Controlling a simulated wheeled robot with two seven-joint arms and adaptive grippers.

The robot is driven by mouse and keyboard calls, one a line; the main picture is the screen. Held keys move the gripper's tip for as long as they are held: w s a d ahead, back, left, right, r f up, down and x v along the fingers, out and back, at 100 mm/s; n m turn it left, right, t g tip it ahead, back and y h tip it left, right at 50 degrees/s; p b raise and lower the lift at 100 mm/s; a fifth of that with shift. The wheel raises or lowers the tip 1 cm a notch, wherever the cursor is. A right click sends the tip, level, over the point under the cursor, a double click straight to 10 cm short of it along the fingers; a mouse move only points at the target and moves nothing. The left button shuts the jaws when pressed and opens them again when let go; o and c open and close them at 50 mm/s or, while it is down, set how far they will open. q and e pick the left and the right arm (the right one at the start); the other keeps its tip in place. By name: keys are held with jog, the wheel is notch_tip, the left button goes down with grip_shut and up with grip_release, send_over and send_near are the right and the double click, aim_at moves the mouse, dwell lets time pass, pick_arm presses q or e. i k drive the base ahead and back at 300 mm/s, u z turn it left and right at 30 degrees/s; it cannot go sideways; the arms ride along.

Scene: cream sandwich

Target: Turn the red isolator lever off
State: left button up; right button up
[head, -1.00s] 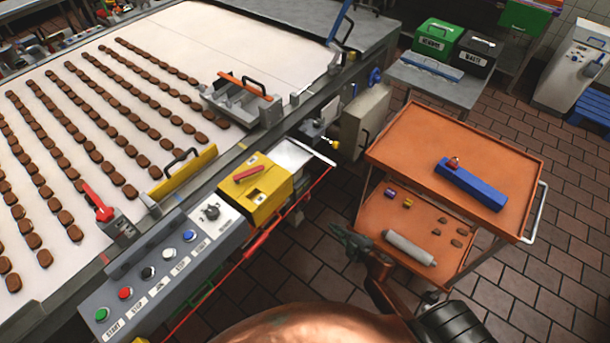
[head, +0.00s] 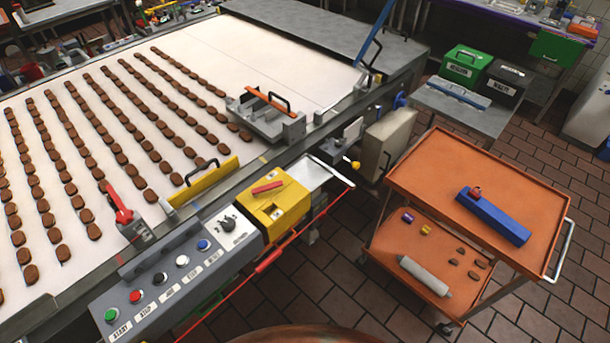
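A yellow box (head: 292,198) stands at the right end of the grey control panel, beside the conveyor. A short red lever (head: 267,187) lies across its top, near a small dark opening. Another red-handled lever (head: 116,202) stands on a grey mount at the conveyor's near edge, left of the yellow box. I cannot read a label on either one. Neither of my grippers shows in the head view.
The control panel (head: 150,303) has several coloured buttons and a black knob (head: 227,223). A red rod (head: 268,262) runs along its front. An orange cart (head: 412,176) stands to the right, with a blue block (head: 493,216) on top. Brick floor is open between them.

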aim_at(254, 192)
jog(key=z, duration=0.05)
jog(key=i, duration=0.35)
jog(key=u, duration=0.75)
